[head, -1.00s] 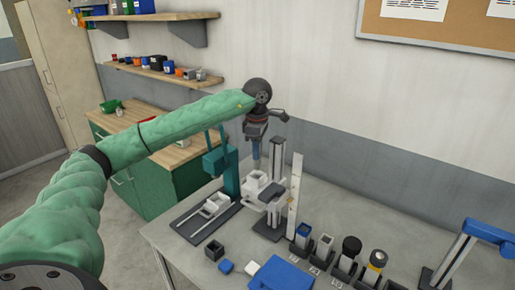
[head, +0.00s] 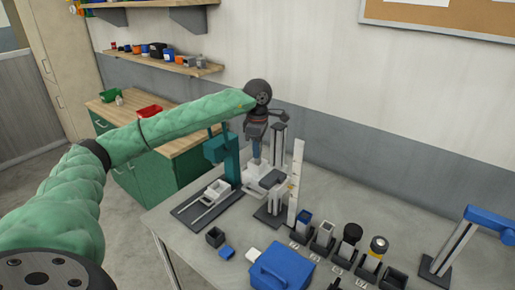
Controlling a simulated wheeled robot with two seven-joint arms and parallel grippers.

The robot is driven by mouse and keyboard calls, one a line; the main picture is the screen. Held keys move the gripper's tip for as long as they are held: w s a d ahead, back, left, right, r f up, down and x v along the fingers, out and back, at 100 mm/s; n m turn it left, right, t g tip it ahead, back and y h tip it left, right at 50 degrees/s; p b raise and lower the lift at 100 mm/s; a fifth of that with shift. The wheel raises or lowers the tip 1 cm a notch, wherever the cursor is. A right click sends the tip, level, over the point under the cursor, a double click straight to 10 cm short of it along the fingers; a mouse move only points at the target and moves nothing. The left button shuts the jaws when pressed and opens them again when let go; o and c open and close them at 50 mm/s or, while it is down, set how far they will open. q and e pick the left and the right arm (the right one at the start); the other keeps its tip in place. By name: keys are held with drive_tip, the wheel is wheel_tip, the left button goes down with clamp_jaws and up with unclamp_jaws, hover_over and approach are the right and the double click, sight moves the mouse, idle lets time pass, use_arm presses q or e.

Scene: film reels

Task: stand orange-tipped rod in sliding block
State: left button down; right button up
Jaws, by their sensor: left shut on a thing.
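My left gripper (head: 257,153) points down at the back left of the table. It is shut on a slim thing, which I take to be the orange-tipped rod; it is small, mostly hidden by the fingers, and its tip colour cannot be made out. Just below is a white block (head: 252,174) between the teal post and a dark upright. Another white block (head: 217,188) sits on a dark rail base (head: 190,213) to the left. Which is the sliding block, and whether the held thing touches the white block below, I cannot tell. My right gripper is out of view.
A teal post (head: 231,160) and a white ruler (head: 295,182) stand close to the gripper. A blue case (head: 281,267) lies in front. A blue-armed stand (head: 455,240) is at right.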

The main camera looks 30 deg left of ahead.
use_arm(q)
drive_tip(key=shift+b, duration=0.4)
idle(0.8)
drive_tip(key=shift+b, duration=0.35)
drive_tip(key=shift+f+b, duration=0.55)
drive_tip(key=shift+f, duration=0.05)
idle(0.6)
drive_tip(key=c, duration=1.5)
unclamp_jaws()
drive_tip(key=shift+c, duration=0.2)
drive_tip(key=shift+r, duration=0.1)
drive_tip(key=shift+r+p, duration=1.7)
drive_tip(key=shift+r, duration=3.7)
